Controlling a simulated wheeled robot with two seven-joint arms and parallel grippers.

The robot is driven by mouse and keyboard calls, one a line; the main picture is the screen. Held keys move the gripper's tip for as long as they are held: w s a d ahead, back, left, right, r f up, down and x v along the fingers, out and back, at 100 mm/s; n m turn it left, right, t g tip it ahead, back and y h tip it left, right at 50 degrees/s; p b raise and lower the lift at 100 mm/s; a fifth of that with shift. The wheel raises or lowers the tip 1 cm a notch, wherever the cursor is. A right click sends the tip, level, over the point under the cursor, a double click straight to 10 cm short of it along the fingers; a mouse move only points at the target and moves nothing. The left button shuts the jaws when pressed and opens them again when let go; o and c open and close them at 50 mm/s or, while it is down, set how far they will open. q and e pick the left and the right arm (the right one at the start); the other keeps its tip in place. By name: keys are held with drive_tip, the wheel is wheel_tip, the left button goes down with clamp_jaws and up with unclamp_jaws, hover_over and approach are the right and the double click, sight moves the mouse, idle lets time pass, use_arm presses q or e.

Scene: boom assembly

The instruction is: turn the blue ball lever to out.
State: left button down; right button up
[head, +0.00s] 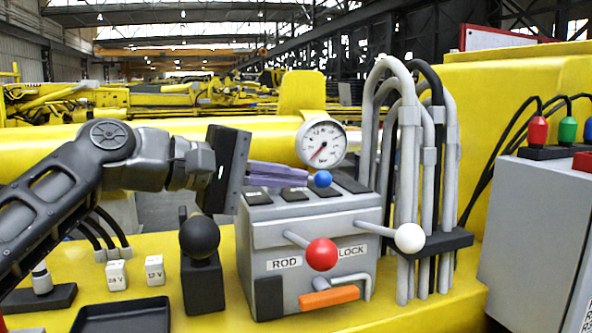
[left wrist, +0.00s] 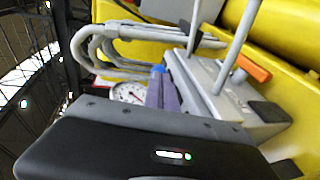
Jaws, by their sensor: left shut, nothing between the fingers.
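The blue ball lever (head: 320,178) stands at the top of the grey valve box (head: 312,225), beside the pressure gauge. My left gripper (head: 305,177) reaches in from the left with its fingers shut and empty. In the head view its fingertips end at the left side of the blue ball; I cannot tell whether they touch it. In the left wrist view the blue ball (left wrist: 158,69) shows just past the fingertips, partly hidden by the fingers (left wrist: 162,92). The lever's stem is hidden, and no out marking can be read. My right gripper is not in view.
A red ball lever (head: 321,254) and a white ball lever (head: 409,238) stick out of the box front, near the labels ROD and LOCK. The gauge (head: 321,141) and grey hoses (head: 408,150) stand behind. A black ball lever (head: 199,237) is left of the box.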

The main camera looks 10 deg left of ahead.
use_arm(q)
drive_tip(key=shift+w+d+f, duration=0.15)
drive_tip(key=shift+w+d, duration=0.25)
drive_tip(key=shift+d, duration=0.05)
drive_tip(key=shift+w+f+n+y+b, duration=0.15)
drive_tip(key=shift+f+n+y+b, duration=0.15)
drive_tip(key=shift+b, duration=0.1)
drive_tip(key=shift+w+d+n+t+y+b, duration=0.3)
drive_tip(key=shift+d+n+t+y+b, duration=0.1)
drive_tip(key=shift+t+b, duration=0.15)
drive_tip(key=shift+r, duration=0.25)
